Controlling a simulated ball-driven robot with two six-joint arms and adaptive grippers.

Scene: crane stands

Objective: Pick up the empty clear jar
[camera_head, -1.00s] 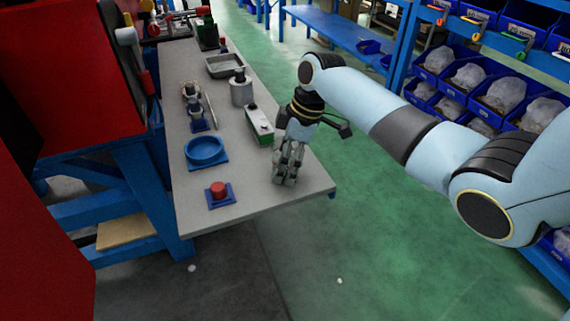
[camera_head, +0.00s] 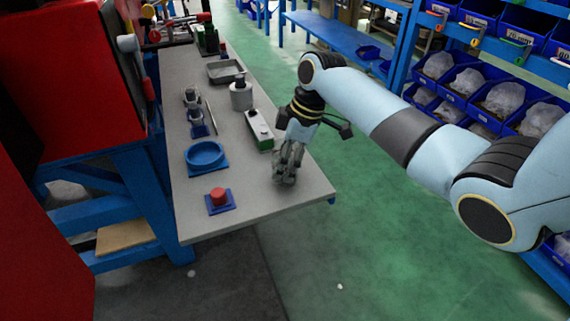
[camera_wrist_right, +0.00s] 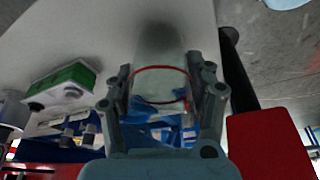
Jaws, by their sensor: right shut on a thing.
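My right gripper (camera_head: 287,178) points down over the near right corner of the grey bench (camera_head: 255,200). In the right wrist view its two fingers (camera_wrist_right: 164,85) stand on either side of a see-through jar (camera_wrist_right: 158,48) and are shut on it. A thin red ring shows around the jar, and blue shapes show within its outline. The jar looks empty, though blur makes this hard to confirm. In the head view the fingers mostly hide the jar, and I cannot tell whether its base touches the bench. My left gripper is not in view.
A green-and-white box (camera_head: 259,130) stands just behind the gripper. A blue round dish (camera_head: 204,154) and a red knob on a blue plate (camera_head: 218,196) are to its left. A grey canister (camera_head: 241,97) and metal tray (camera_head: 224,71) stand farther back. The green floor lies right.

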